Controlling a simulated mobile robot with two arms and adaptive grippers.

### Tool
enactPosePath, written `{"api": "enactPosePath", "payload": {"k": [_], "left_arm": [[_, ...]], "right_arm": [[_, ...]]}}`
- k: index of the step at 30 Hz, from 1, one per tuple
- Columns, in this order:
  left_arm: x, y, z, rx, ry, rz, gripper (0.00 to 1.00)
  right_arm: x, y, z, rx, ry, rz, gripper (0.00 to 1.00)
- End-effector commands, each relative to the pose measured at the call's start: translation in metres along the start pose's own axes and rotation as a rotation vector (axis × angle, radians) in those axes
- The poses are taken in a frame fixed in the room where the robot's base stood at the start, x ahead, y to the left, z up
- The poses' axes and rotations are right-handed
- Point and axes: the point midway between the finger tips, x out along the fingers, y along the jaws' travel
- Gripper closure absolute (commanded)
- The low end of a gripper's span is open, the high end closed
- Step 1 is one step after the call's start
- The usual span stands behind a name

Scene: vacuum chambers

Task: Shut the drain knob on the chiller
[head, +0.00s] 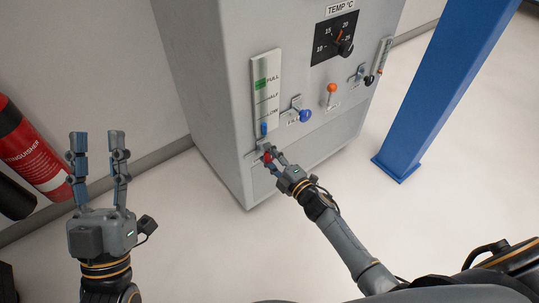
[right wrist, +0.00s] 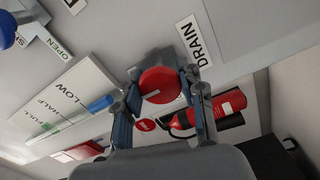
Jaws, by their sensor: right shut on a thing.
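The chiller (head: 228,70) is a grey cabinet standing ahead. Its red round drain knob (right wrist: 160,82) has a pale line across its face and sits beside the DRAIN label (right wrist: 194,40) in the right wrist view. In the head view the drain knob (head: 267,157) shows low on the front, partly hidden by my right gripper (head: 271,155). My right gripper is shut on the knob, with a finger on either side in the right wrist view (right wrist: 160,86). My left gripper (head: 97,146) is open and empty, raised at the left, away from the chiller.
Above the knob is a level gauge (head: 265,88). A blue-knobbed valve (head: 304,115), an orange-tipped lever (head: 331,90) and a temperature dial (head: 342,46) are to its right. A blue post (head: 445,85) stands at right. A fire extinguisher (head: 32,150) is at left.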

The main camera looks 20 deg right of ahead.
Motion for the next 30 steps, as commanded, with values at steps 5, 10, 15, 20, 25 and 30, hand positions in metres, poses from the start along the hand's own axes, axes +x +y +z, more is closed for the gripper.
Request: {"api": "enactPosePath", "payload": {"k": [5, 10, 15, 20, 25, 30], "left_arm": [[0.000, 0.000, 0.000, 0.000, -0.002, 0.000, 0.60], [0.000, 0.000, 0.000, 0.001, -0.001, 0.000, 0.60], [0.000, 0.000, 0.000, 0.001, 0.000, 0.000, 0.60], [0.000, 0.000, 0.000, 0.001, 0.000, 0.000, 0.60], [0.000, 0.000, 0.001, -0.001, -0.002, 0.001, 0.60], [0.000, 0.000, 0.000, -0.001, -0.002, 0.001, 0.60]], "right_arm": [[0.000, 0.000, 0.001, 0.004, -0.002, 0.000, 0.92], [0.000, 0.000, 0.001, 0.004, -0.002, 0.000, 0.57], [0.000, 0.000, 0.001, 0.003, -0.002, 0.000, 0.37], [0.000, 0.000, 0.000, 0.003, -0.001, 0.000, 0.37], [-0.006, -0.001, 0.001, 0.002, -0.001, -0.001, 0.37], [-0.035, -0.002, 0.001, 0.002, -0.001, -0.003, 0.37]]}}
